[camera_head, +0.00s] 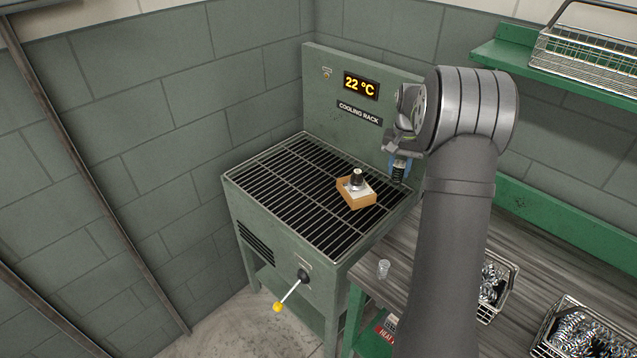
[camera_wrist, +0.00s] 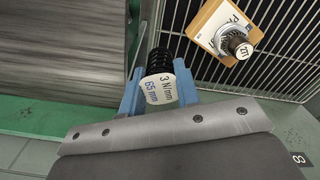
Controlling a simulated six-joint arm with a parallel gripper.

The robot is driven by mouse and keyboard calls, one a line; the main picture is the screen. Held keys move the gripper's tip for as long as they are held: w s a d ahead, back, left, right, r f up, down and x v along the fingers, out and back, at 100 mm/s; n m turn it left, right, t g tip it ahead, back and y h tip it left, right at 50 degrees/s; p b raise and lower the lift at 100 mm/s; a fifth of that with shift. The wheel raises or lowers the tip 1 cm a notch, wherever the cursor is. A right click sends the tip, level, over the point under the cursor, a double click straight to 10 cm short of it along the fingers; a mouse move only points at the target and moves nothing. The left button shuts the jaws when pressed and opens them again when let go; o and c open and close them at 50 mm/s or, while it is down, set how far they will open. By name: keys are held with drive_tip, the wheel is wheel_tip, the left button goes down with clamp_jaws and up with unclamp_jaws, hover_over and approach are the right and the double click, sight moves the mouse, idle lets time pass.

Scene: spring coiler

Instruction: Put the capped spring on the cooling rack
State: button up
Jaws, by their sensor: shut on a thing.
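My gripper (camera_head: 403,158) is shut on the capped spring (camera_head: 399,173), a black coil that hangs below the blue fingers. In the wrist view, the blue fingers (camera_wrist: 160,92) sit on both sides of its pale cap, printed "3 N/mm 65 mm", and the black coils (camera_wrist: 160,57) show beyond it. The cooling rack (camera_head: 275,180) is a green cabinet with a dark slatted top and a sign reading "COOLING RACK". The spring appears over or beside the rack's right back part; its height above the slats is unclear.
The left slats are clear. A lever (camera_head: 290,291) sticks out in front.

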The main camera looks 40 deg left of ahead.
drive_tip(key=s+a+n, duration=0.2)
drive_tip(key=s+a, duration=0.4)
drive_tip(key=a, duration=0.2)
drive_tip(key=s+a+n, duration=0.2)
drive_tip(key=s+a, duration=0.3)
drive_tip(key=a, duration=0.4)
hover_over(293, 195)
wheel_tip(293, 195, down, 7)
drive_tip(key=shift+f, duration=2.05)
drive_tip(key=shift+f, duration=0.2)
drive_tip(key=o, duration=1)
drive_tip(key=shift+c, duration=0.2)
drive_tip(key=shift+r, duration=0.1)
